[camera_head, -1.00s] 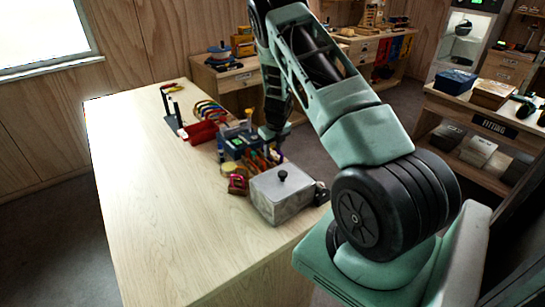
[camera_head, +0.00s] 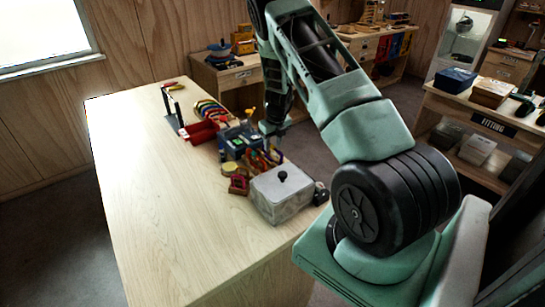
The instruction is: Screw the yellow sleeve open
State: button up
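Several coloured loops or clips (camera_head: 264,160), orange, red and blue, stand in a cluster on the near bench, behind a grey box. They look like carabiners, but I cannot make out which one bears a yellow sleeve. My gripper (camera_head: 271,134) points down just above and behind this cluster. Its fingertips are tiny and partly hidden, so I cannot tell whether it is open, shut or touching a clip. A small round yellow thing (camera_head: 230,168) lies left of the cluster, and a small upright yellow thing (camera_head: 252,113) shows behind it.
The grey lidded box (camera_head: 284,203) with a black knob stands in front of the cluster. A red object (camera_head: 238,185), a blue bin (camera_head: 231,132), a red tray (camera_head: 200,132) and a black stand (camera_head: 173,114) are close by. The left half of the bench (camera_head: 165,210) is clear.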

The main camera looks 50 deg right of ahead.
jog(key=shift+s+d, duration=0.2)
jog(key=shift+d, duration=0.55)
jog(key=shift+f, duration=0.15)
jog(key=shift+f+b, duration=1)
jog(key=shift+f, duration=0.25)
jog(key=shift+w+a, duration=0.2)
jog(key=shift+a, duration=0.55)
jog(key=shift+s+r+p, duration=0.1)
jog(key=shift+r+p, duration=1.2)
jog(key=shift+r, duration=0.2)
